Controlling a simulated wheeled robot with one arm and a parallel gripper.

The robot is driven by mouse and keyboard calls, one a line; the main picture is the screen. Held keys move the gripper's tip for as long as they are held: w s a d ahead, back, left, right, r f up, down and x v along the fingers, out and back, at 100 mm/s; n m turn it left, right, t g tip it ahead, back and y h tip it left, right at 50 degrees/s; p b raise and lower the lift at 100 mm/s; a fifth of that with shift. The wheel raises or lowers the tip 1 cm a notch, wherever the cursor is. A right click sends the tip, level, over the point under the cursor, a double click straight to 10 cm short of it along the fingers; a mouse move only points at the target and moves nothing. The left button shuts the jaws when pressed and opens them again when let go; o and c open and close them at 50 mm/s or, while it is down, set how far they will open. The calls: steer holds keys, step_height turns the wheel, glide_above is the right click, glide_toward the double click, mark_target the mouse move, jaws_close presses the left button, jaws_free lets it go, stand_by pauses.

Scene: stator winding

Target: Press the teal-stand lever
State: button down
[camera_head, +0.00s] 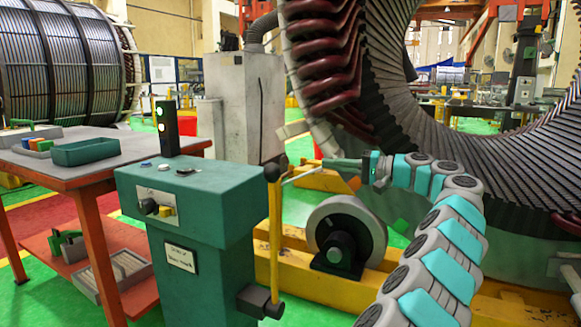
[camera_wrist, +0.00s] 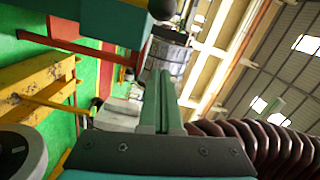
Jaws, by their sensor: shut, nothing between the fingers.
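The teal stand (camera_head: 200,225) is at the centre left in the head view. Its lever is a yellow upright rod (camera_head: 274,235) with a dark round knob (camera_head: 272,172), joined to a dark pivot (camera_head: 260,302) low on the stand's right side. My gripper (camera_head: 328,163) is to the right of the knob, at about its height in the picture, pointing left and apart from it. In the wrist view my gripper's green fingers (camera_wrist: 162,100) are together and empty. A dark ball (camera_wrist: 162,9), likely the knob, shows at the top edge beside the teal stand (camera_wrist: 100,15).
A pale thin rod (camera_head: 302,175) lies between knob and fingers in the picture; its depth is unclear. A yellow frame with a roller (camera_head: 345,235) is below my arm. The large stator (camera_head: 430,110) is behind.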

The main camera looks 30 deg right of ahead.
steer(key=w+a, duration=0.6)
steer(key=a, duration=0.4)
steer(key=shift+f, duration=0.45)
steer(key=shift+s+a, duration=0.1)
